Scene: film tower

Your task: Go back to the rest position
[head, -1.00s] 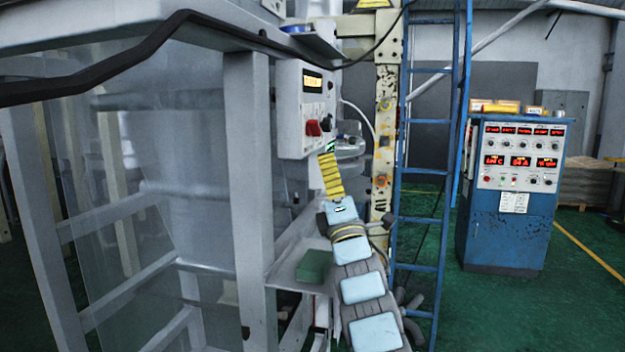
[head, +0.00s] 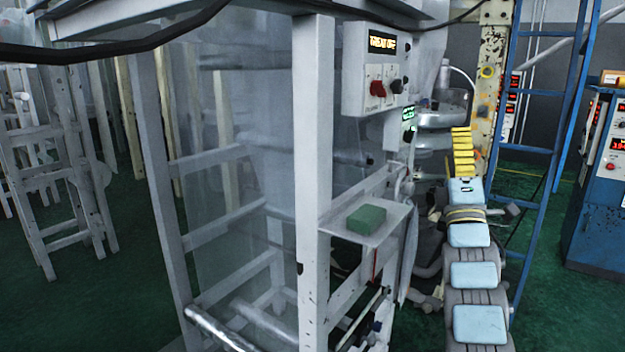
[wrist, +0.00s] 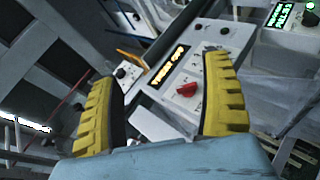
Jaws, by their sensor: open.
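In the head view my arm reaches up on the right side of the white machine frame (head: 312,180). My gripper (head: 461,137) has yellow fingers and is near the machine's metal rollers. In the wrist view the two yellow fingers of my gripper (wrist: 165,105) stand wide apart with nothing between them. Beyond them is the grey control box (wrist: 185,80) with a lit yellow display and a red switch (wrist: 187,90). The same control box shows in the head view (head: 362,100), left of my gripper. Whether the fingers touch anything is not clear.
A green block (head: 366,219) lies on a small shelf (head: 388,228) of the machine, left of my arm. A blue ladder (head: 560,130) and a blue cabinet (head: 590,220) stand to the right. Green floor shows open at the lower left.

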